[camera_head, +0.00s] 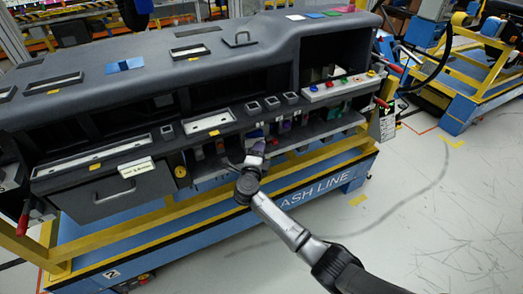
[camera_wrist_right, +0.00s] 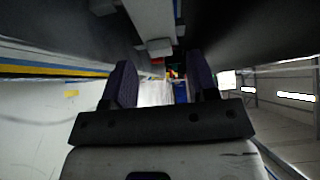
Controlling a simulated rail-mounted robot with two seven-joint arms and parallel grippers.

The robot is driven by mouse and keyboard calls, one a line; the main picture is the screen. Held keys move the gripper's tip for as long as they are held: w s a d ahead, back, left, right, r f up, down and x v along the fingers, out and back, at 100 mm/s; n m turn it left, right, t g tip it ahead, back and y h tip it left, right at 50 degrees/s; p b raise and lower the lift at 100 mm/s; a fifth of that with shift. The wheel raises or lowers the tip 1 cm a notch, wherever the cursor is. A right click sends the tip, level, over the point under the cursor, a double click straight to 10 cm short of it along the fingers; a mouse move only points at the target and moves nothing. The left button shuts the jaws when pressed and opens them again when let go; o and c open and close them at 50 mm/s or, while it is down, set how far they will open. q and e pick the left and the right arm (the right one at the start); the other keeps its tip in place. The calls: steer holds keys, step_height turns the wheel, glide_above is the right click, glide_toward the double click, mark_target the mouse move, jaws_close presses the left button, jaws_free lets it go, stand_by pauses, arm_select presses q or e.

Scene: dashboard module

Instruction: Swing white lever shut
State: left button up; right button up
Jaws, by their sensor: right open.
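My right gripper (camera_head: 256,153) reaches the lower front shelf of the dark dashboard module (camera_head: 225,60), right of the grey drawer. In the right wrist view my right gripper (camera_wrist_right: 160,88) has its two dark fingers apart. A pale bar with a block at its end (camera_wrist_right: 160,47) is just ahead of and above the fingers; it may be the white lever, but I cannot tell for sure. A whitish surface shows between the fingers, and I see no firm hold on anything. In the head view the gripper hides part of the shelf. My left gripper is out of view.
The module rests on a blue and yellow cart (camera_head: 300,200). A grey drawer (camera_head: 115,190) is at its lower left. A button panel (camera_head: 338,87) is at the right, and red-handled levers (camera_head: 381,102) stick out at the right end.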

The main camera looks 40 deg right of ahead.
steer(key=shift+b+x, duration=0.4)
steer(key=shift+x, duration=1.15)
